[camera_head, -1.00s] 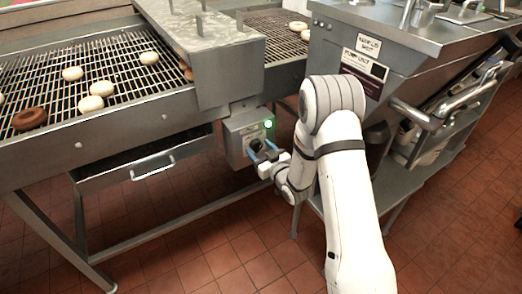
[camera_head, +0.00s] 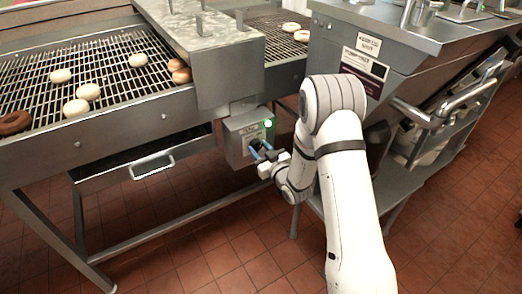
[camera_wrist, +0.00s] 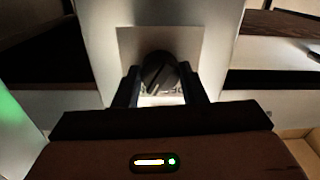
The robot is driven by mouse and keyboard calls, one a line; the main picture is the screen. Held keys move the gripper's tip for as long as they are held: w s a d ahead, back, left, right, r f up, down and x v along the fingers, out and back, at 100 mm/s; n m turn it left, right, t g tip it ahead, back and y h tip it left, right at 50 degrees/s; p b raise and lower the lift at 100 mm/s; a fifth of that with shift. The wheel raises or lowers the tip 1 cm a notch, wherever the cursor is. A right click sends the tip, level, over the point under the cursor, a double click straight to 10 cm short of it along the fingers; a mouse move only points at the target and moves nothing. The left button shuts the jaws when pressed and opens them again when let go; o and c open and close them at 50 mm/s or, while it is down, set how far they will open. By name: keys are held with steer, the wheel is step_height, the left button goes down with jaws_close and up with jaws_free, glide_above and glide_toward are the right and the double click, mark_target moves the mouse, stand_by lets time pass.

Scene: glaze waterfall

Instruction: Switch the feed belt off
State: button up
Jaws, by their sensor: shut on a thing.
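The feed belt (camera_head: 75,120) is a wire conveyor carrying several doughnuts. A grey control box (camera_head: 235,135) hangs under its hood, with a green light (camera_head: 267,124) lit. On the box is a dark rotary knob, seen close in the wrist view (camera_wrist: 158,73); its ridge is tilted from lower left to upper right. My gripper (camera_head: 262,152) is at the box face, its blue fingers around the knob. In the wrist view my gripper (camera_wrist: 158,88) has one finger on each side of the knob, shut on it. The label below the knob is mostly hidden.
A metal hood (camera_head: 212,50) stands over the belt above the box. A drawer with a handle (camera_head: 152,163) is under the belt on the left. A steel counter (camera_head: 400,35) with a rail stands close on the right. Tiled floor lies open below.

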steer(key=shift+d+b, duration=0.1)
steer(key=shift+b, duration=0.2)
steer(key=n+b, duration=0.2)
steer(key=b, duration=0.1)
steer(key=shift+w+f, duration=0.1)
steer(key=shift+f, duration=0.15)
steer(key=n+b, duration=0.4)
steer(key=b, duration=0.3)
steer(key=shift+n, duration=0.4)
steer(key=n+b, duration=0.3)
steer(key=b, duration=0.2)
steer(key=shift+r+n+b, duration=0.15)
steer(key=shift+n+b, duration=0.15)
steer(key=shift+b, duration=0.05)
steer(key=shift+r+n+b, duration=0.15)
steer(key=shift+n+b, duration=0.35)
steer(key=shift+b, duration=0.2)
steer(key=shift+r+n, duration=0.15)
steer(key=shift+n, duration=0.15)
steer(key=o, duration=1)
